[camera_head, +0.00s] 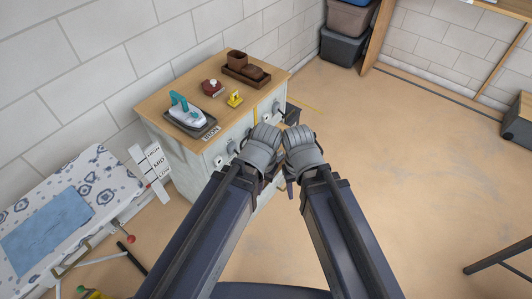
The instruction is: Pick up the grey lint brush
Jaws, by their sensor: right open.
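I cannot make out a grey lint brush for certain in the head view. The cabinet (150,108) has a wooden top and a pale front, with small grey fittings or hanging items that are too small to identify. My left gripper (268,132) and my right gripper (297,133) are close together in front of the cabinet's right part, hiding some of its front. Both are grey and bulky. The right one is open, with nothing visible in it. The left one's jaws cannot be made out. A dark item (291,114) shows just behind them at the cabinet's right side.
On the cabinet top are a teal and white iron (187,111) on a dark tray, a dark red item (212,88), a yellow item (235,98) and a brown tray with shoes (247,70). An ironing board (90,165) stands at left. The floor at right is mostly clear.

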